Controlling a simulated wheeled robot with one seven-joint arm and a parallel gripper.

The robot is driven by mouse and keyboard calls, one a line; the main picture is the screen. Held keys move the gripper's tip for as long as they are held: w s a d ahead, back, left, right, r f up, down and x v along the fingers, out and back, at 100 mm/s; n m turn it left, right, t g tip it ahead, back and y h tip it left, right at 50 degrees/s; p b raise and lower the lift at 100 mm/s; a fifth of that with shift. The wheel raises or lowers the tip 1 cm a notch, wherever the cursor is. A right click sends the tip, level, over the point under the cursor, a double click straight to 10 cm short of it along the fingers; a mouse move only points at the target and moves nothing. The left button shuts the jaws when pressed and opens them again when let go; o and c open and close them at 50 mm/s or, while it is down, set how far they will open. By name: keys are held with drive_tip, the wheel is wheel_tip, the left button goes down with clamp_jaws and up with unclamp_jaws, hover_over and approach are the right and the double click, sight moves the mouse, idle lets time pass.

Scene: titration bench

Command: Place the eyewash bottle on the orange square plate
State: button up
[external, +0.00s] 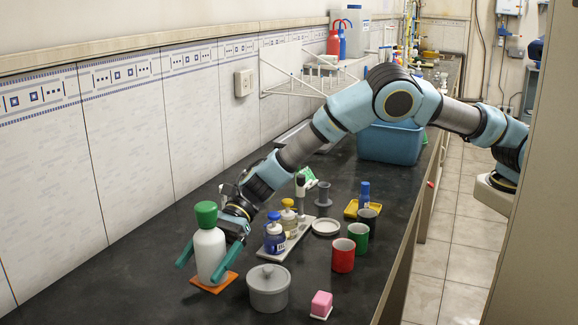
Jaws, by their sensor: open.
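The eyewash bottle (209,256) is white with a green cap and stands upright. Its base is on the orange square plate (226,280), whose front and right corners show around it. My gripper (207,257) is open, with one teal finger to the left of the bottle and the other to its right. The bottle hides part of the plate. I cannot tell whether either finger touches the bottle.
A grey lidded pot (268,288) stands close to the right of the plate. A tray (285,241) with small bottles, a red cup (343,256), a green cup (358,238) and a pink block (321,304) are further right. The counter at front left is clear.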

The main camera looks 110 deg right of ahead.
drive_tip(key=b+v, duration=0.3)
drive_tip(key=v, duration=0.7)
drive_tip(key=shift+s+d+r+b, duration=0.15)
drive_tip(key=shift+s+d+b, duration=0.1)
drive_tip(key=shift+b, duration=0.05)
drive_tip(key=shift+s+d+r, duration=0.3)
drive_tip(key=shift+s+d, duration=0.05)
drive_tip(key=shift+s, duration=0.1)
